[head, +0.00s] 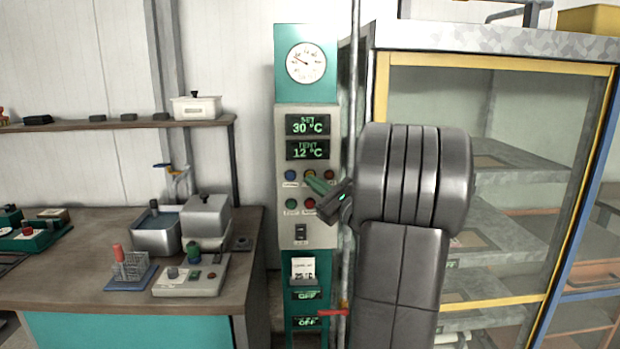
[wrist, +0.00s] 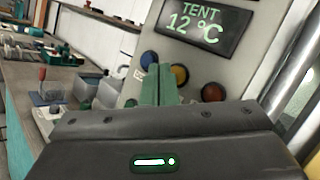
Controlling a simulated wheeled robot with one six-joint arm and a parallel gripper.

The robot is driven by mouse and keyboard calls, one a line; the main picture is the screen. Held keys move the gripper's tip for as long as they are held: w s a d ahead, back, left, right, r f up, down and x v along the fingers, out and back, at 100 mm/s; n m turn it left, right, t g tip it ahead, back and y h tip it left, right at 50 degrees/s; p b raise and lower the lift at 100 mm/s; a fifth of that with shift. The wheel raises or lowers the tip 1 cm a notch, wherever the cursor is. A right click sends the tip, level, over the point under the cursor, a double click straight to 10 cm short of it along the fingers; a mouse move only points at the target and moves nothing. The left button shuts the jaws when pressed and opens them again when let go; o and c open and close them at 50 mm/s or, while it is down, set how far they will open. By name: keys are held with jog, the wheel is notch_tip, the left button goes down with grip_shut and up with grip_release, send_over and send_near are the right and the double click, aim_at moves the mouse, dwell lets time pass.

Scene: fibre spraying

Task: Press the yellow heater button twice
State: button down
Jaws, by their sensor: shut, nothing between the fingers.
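The yellow heater button (wrist: 181,75) sits in a row on the control panel (head: 320,236), between a blue button (wrist: 148,60) and a red button (wrist: 213,92). In the wrist view my gripper (wrist: 159,72) has its green fingers shut together and empty. Their tips appear just left of the yellow button and overlap its left edge. In the head view my gripper (head: 311,178) points at the panel just below the upper button row, largely covering the yellow button. I cannot tell whether the tips touch the panel.
The panel displays read SET 30 °C (head: 308,125) and TENT 12 °C (head: 308,150). Lower green (head: 291,204) and red (head: 309,203) buttons lie below the row. A grey vertical pipe (head: 352,70) and a yellow-framed glass cabinet (head: 490,62) stand right. A cluttered workbench (head: 100,285) stands left.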

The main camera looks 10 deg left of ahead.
jog(key=shift+s, duration=0.1)
jog(key=s, duration=0.2)
jog(key=s+d+b, duration=0.1)
jog(key=s, duration=0.1)
jog(key=shift+s+d, duration=0.2)
jog(key=shift+s, duration=0.1)
jog(key=shift+w, duration=0.1)
dwell(0.5)
jog(key=shift+s+d+p, duration=0.15)
jog(key=shift+s+d, duration=0.1)
jog(key=shift+s, duration=0.75)
jog(key=shift+s+d+p, duration=0.15)
jog(key=shift+s+d, duration=0.1)
jog(key=shift+s, duration=0.75)
